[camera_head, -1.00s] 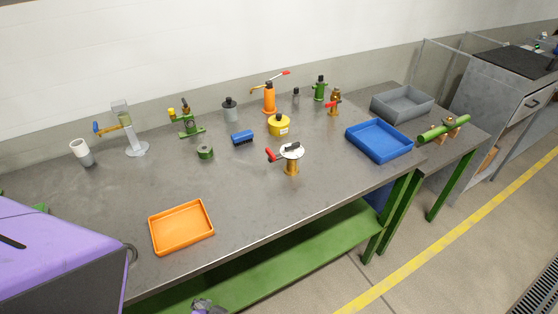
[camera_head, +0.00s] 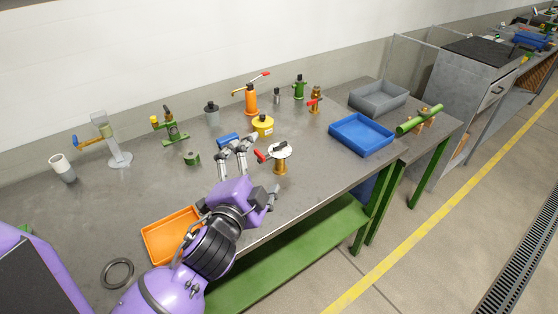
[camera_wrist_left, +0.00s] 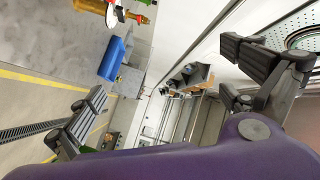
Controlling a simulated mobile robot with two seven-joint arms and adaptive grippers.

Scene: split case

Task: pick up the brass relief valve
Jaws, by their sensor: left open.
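Two brass pieces show in the head view, and I cannot tell for sure which is the relief valve. The nearer brass piece (camera_head: 280,166) stands upright with a white round top and a red lever pointing left. The other brass fitting (camera_head: 315,101) stands farther back with a red handle. My left gripper (camera_head: 232,152) is open and empty above the table, left of the nearer piece and apart from it. In the left wrist view the open fingers (camera_wrist_left: 168,70) are wide apart.
An orange tray (camera_head: 154,252) lies beside my left arm. A blue tray (camera_head: 362,148) and a grey tray (camera_head: 378,108) are at the right. A blue block (camera_head: 229,139), yellow canister (camera_head: 262,125) and orange bottle (camera_head: 251,105) stand behind the gripper. A black ring (camera_head: 117,272) lies front left.

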